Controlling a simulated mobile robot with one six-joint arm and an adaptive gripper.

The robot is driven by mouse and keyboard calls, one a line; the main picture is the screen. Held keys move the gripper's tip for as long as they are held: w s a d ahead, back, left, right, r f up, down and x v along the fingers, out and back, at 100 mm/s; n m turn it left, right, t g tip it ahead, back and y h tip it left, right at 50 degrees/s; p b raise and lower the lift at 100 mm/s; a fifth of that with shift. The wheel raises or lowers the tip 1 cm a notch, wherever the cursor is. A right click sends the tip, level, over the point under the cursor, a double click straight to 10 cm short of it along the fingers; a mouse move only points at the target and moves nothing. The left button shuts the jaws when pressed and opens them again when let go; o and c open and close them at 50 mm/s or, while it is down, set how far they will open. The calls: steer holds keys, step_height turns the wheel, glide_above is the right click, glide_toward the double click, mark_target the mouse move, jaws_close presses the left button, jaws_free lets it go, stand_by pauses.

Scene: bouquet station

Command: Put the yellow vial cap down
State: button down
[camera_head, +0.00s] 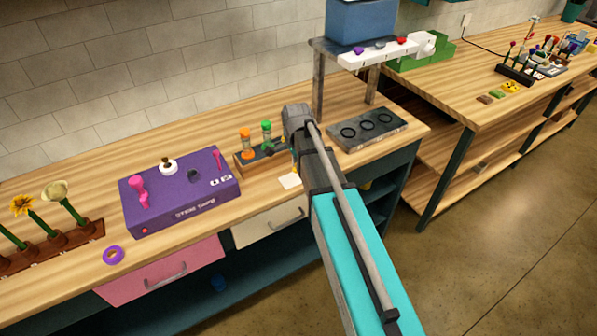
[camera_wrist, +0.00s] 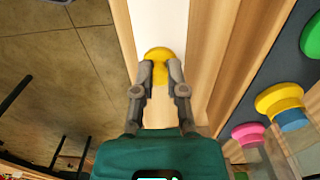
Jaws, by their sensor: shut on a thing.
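The yellow vial cap (camera_wrist: 158,53) is between the fingertips of my gripper (camera_wrist: 160,68) in the wrist view. Its round top shows just past the tips and its narrower part sits between the fingers. Behind it lies a white card (camera_wrist: 175,22) on the wooden counter. I cannot tell whether the cap touches the card. In the head view the white card (camera_head: 289,181) lies near the counter's front edge. My gripper is mostly hidden behind my arm there, just above and beside the card.
A vial rack (camera_head: 244,167) with orange-topped and green-topped vials stands left of my gripper. Another yellow-topped piece (camera_wrist: 280,98) and a pink one (camera_wrist: 248,132) show at right in the wrist view. A purple box (camera_head: 180,205) stands farther left; a dark tray (camera_head: 367,130) lies right.

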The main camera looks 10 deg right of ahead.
steer(key=shift+w+f+b, duration=0.1)
steer(key=shift+f+b, duration=1.3)
steer(key=shift+f, duration=0.25)
steer(key=shift+f, duration=0.15)
steer(key=c, duration=0.7)
jaws_free()
step_height(320, 180, up, 12)
steer(key=p, duration=1.2)
